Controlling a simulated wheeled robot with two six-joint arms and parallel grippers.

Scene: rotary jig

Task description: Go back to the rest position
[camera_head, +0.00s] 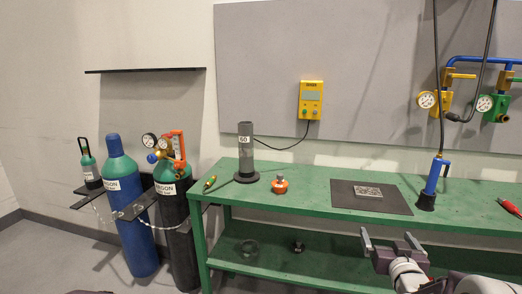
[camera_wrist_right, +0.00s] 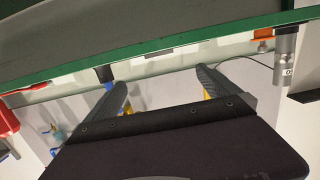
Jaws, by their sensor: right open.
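My right gripper (camera_head: 389,238) is open, with two grey fingers apart and nothing between them. It is in front of the green workbench (camera_head: 310,209), near the bench's front edge at the lower right of the head view. In the right wrist view, the two dark fingers of the right gripper (camera_wrist_right: 163,77) are spread and empty. That view looks upside down, with the green bench edge (camera_wrist_right: 140,48) across the top. My left gripper does not show in either view.
On the bench stand a grey cylinder (camera_head: 245,150), an orange-red fitting (camera_head: 279,185), a dark mat (camera_head: 386,204) with a patterned plate (camera_head: 368,191), and a blue torch-like tool (camera_head: 433,184). Gas cylinders (camera_head: 128,215) stand at the left. A lower shelf (camera_head: 330,268) runs under the bench.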

